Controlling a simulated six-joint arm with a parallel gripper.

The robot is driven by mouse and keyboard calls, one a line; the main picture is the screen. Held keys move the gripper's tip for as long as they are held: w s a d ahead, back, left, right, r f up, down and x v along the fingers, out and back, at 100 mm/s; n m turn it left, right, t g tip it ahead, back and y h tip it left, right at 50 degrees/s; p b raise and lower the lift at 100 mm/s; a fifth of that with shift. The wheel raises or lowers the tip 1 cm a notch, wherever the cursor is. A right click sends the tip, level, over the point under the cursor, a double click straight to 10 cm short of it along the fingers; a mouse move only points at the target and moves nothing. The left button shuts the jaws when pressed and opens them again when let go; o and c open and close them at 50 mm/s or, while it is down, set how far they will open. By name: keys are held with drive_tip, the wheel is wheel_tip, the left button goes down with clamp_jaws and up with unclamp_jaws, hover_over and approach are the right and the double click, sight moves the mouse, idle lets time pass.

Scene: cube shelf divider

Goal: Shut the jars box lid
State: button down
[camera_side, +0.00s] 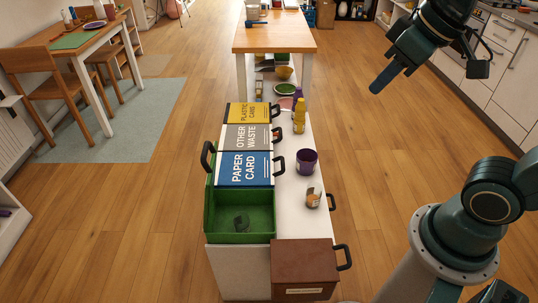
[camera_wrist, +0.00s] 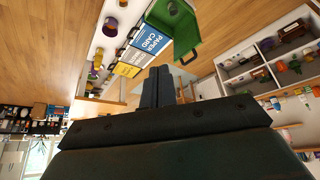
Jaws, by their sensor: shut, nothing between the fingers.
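A green box (camera_side: 241,234) stands open at the near left end of the row of bins, with a small dark thing inside. Its lid appears raised along the left side, nearly edge-on, with a black loop handle (camera_side: 207,157) at the top. No jars label can be read on it. My gripper (camera_side: 376,88) is shut and empty, high in the air to the right, well apart from the box. Its fingers (camera_wrist: 158,70) are together in the wrist view.
Shut bins marked paper card (camera_side: 240,170), other waste (camera_side: 246,137) and plastic card (camera_side: 250,112) stand behind the green box. A brown box (camera_side: 304,262) is in front to the right. A can (camera_side: 313,197), purple cup (camera_side: 306,162) and yellow bottle (camera_side: 299,120) stand on the white counter.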

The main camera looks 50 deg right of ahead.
drive_tip(key=w+a+n+g+y, duration=0.1)
drive_tip(key=w+a+n, duration=0.15)
drive_tip(key=w, duration=0.85)
drive_tip(key=w+a+n, duration=0.2)
drive_tip(key=w+a, duration=0.2)
drive_tip(key=w, duration=0.8)
drive_tip(key=w+a+f+n, duration=0.1)
drive_tip(key=w+a+f, duration=0.2)
drive_tip(key=w+f, duration=0.2)
drive_tip(key=w+a+f+n+g+y, duration=0.1)
drive_tip(key=w+a+f, duration=0.2)
drive_tip(key=w+f, duration=0.3)
drive_tip(key=w+a+f+n, duration=0.1)
drive_tip(key=w+a+f, duration=0.2)
drive_tip(key=w+f, duration=0.3)
wheel_tip(320, 180, down, 2)
drive_tip(key=shift+f+g, duration=0.2)
drive_tip(key=shift+g, duration=0.2)
drive_tip(key=shift+w+a+f+n, duration=0.1)
drive_tip(key=shift+f+n, duration=0.05)
drive_tip(key=shift+n, duration=0.1)
wheel_tip(320, 180, down, 9)
drive_tip(key=shift+s+d, duration=0.25)
drive_tip(key=shift+d, duration=0.05)
